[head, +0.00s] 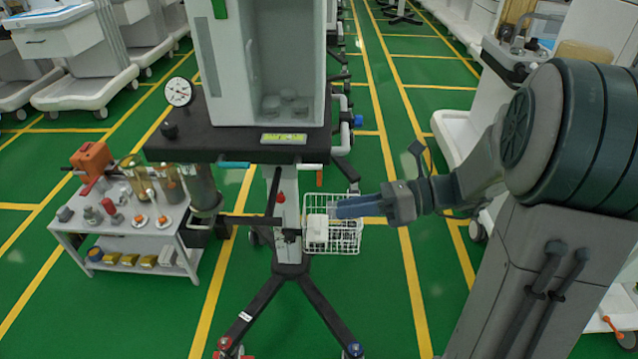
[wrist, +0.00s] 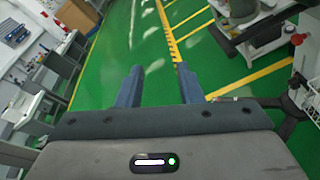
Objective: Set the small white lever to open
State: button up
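A small white lever-like piece (head: 309,167) juts from the front edge of the anaesthesia cart's dark shelf (head: 225,140), just below a green label. I cannot tell for sure that it is the task's lever, or whether it is set open or shut. My gripper (head: 342,208) is below and right of it in the head view, in front of or over the cart's wire basket. In the wrist view, my gripper's two blue fingers (wrist: 158,86) are apart with only green floor between them. It is open and empty.
The white wire basket (head: 345,238) holds a white box (head: 317,229). A pressure gauge (head: 179,92) stands at the shelf's left. A small grey table (head: 130,235) with valves and canisters is at left. Green floor lies open around.

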aim_at(319, 167)
jog(key=w+d+f+m+t+y+b, duration=0.45)
jog(key=w+d+f+m+t, duration=0.2)
jog(key=w+m, duration=0.3)
jog(key=shift+t+h, duration=0.35)
jog(key=shift+h, duration=0.1)
jog(key=b+x, duration=0.1)
jog(key=x, duration=0.3)
jog(key=b+x, duration=0.1)
jog(key=x, duration=0.4)
jog(key=r+b+x, duration=0.1)
jog(key=x, duration=0.4)
jog(key=shift+s, duration=0.2)
grip_shut()
